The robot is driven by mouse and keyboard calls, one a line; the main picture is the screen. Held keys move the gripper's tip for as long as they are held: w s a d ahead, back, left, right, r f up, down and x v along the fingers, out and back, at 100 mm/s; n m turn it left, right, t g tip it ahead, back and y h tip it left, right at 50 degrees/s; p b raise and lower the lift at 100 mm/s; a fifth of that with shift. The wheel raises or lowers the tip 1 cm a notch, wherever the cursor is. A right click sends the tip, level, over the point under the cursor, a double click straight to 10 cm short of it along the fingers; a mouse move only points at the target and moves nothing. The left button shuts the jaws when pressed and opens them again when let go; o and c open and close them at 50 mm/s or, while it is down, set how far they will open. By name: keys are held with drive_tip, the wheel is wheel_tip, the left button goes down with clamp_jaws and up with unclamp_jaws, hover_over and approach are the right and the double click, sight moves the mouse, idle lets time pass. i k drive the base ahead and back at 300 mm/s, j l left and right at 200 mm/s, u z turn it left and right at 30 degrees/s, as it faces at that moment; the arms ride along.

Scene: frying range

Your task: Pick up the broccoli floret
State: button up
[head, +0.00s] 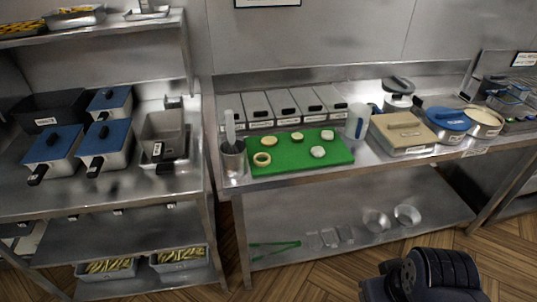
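I cannot make out a broccoli floret for certain in the head view. A green cutting board (287,165) lies on the middle steel counter, with several small pale pieces on it. A tan ring (262,159) is at its left front, and a whitish piece (318,152) is right of centre. Other small pale or yellowish round pieces (327,135) lie along its back; they are too small to identify. A dark part of my arm shows at the bottom right, over the floor. My gripper's fingers are not in view.
A steel utensil pot (232,158) stands left of the board, and a clear-white container (357,121) at its right. Lidded bins (286,105) line the back. A tan-lidded box (402,134) and a blue-lidded pan (449,122) stand farther right. Blue-lidded fryers (105,143) are left.

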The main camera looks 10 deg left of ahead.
sight(318, 152)
drive_tip(key=u, duration=0.4)
drive_tip(key=i+l+u, duration=0.2)
drive_tip(key=i, duration=0.45)
drive_tip(key=i+l+u, duration=0.2)
drive_tip(key=i+l, duration=0.35)
